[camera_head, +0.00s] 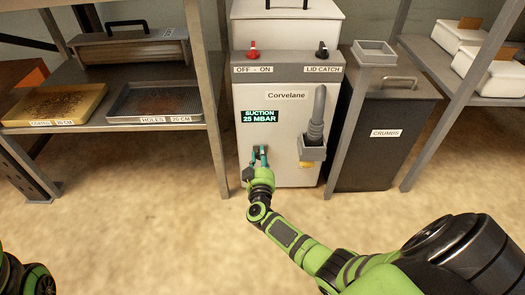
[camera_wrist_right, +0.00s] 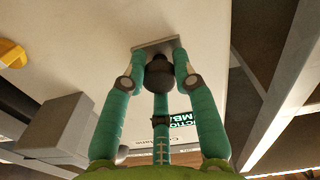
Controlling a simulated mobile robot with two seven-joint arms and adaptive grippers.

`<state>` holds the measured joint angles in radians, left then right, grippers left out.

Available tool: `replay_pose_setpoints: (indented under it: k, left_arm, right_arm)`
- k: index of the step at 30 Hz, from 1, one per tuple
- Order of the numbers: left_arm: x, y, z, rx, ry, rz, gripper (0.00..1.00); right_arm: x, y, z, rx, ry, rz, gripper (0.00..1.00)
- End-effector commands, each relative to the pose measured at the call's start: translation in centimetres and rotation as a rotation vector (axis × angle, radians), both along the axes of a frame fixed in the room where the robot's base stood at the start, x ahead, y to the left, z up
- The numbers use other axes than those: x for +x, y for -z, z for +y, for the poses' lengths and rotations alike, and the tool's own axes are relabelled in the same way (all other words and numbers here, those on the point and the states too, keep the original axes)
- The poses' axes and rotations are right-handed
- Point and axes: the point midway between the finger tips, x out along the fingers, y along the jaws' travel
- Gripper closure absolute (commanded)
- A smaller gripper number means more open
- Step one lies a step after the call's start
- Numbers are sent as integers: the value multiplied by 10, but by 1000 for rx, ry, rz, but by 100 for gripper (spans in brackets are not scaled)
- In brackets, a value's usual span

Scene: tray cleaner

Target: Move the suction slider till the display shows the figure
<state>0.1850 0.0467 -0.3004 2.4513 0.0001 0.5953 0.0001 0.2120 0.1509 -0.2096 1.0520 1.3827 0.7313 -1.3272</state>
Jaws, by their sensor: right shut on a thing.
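The white Corvelane machine (camera_head: 275,95) stands in the middle of the head view. Its dark display (camera_head: 260,116) reads "SUCTION 25 MBAR" in green. My right gripper (camera_head: 258,158) is at the lower left of the machine's front, below the display. In the right wrist view, its teal fingers (camera_wrist_right: 160,62) are shut around a dark round knob (camera_wrist_right: 159,80), which I take to be the suction slider's. A grey plate (camera_wrist_right: 150,45) is behind the knob. The slider's track and scale are hidden by the gripper.
A grey hose (camera_head: 317,115) in a holder is to the right of the gripper. A red OFF-ON knob (camera_head: 253,50) and a black LID CATCH knob (camera_head: 322,49) are above. A crumbs bin (camera_head: 370,150) stands at right. The floor in front is clear.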

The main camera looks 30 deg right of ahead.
Motion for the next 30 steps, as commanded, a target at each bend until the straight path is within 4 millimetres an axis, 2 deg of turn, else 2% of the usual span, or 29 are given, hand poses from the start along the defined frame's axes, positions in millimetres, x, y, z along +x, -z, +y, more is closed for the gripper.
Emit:
replay_pose_setpoints:
  k: [1, 9, 10, 12, 23, 30]
  left_arm:
    - [1, -1, 0, 0, 0, 5, 59]
    - [1, 1, 0, 0, 0, 4, 59]
    - [1, 1, 0, 0, 0, 4, 59]
    - [1, 1, 0, 0, 0, 4, 59]
    - [0, 1, 0, 0, 0, 2, 59]
    - [0, 1, 0, 0, 0, 3, 59]
  right_arm:
    - [4, -9, 1, -4, -4, -14, 100]
    - [5, -8, 4, -4, -8, -17, 100]
    - [5, -8, 4, -5, -8, -18, 68]
    - [5, -8, 4, -4, -8, -17, 46]
    - [0, -2, 6, -2, -8, -6, 46]
    - [-27, -1, 22, 1, -8, -6, 46]
